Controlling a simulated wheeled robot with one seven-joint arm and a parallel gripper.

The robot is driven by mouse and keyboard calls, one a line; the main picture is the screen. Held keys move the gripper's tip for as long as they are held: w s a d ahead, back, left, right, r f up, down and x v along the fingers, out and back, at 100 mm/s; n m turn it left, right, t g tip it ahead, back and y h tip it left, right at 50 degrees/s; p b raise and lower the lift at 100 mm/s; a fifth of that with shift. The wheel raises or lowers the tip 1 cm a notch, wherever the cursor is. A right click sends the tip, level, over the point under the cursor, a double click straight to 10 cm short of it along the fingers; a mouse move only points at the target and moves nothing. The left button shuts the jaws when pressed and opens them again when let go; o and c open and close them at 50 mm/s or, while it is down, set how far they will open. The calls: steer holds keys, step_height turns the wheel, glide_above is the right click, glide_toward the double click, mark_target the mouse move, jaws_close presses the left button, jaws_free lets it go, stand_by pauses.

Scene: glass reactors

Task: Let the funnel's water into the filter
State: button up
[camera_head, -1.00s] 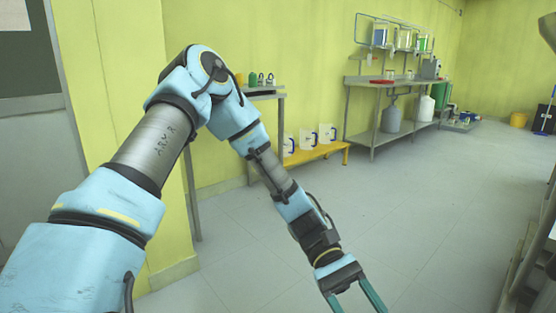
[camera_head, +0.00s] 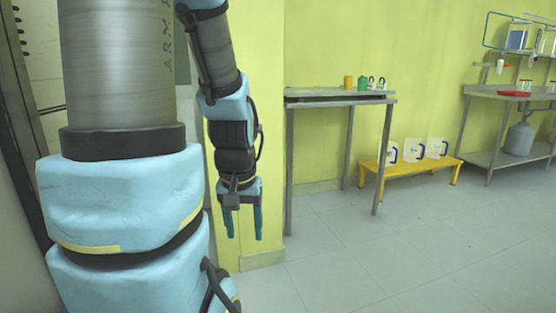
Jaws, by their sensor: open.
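My gripper (camera_head: 243,222) hangs at the lower left of the middle in the head view. Its two teal fingers point down and stand apart, with nothing between them. It is in front of a yellow wall corner, away from any table. I cannot make out a funnel or a filter for certain in this view.
A tall metal table (camera_head: 340,97) carries a yellow container (camera_head: 348,82), a green one (camera_head: 362,84) and small items. A low yellow bench (camera_head: 412,166) holds white jugs (camera_head: 414,150). A steel bench (camera_head: 509,93) stands at the right. The floor (camera_head: 400,255) is clear.

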step_height(320, 180, up, 28)
steer(key=p, duration=2.6)
steer(key=shift+d+f, duration=0.2)
steer(key=shift+f, duration=0.05)
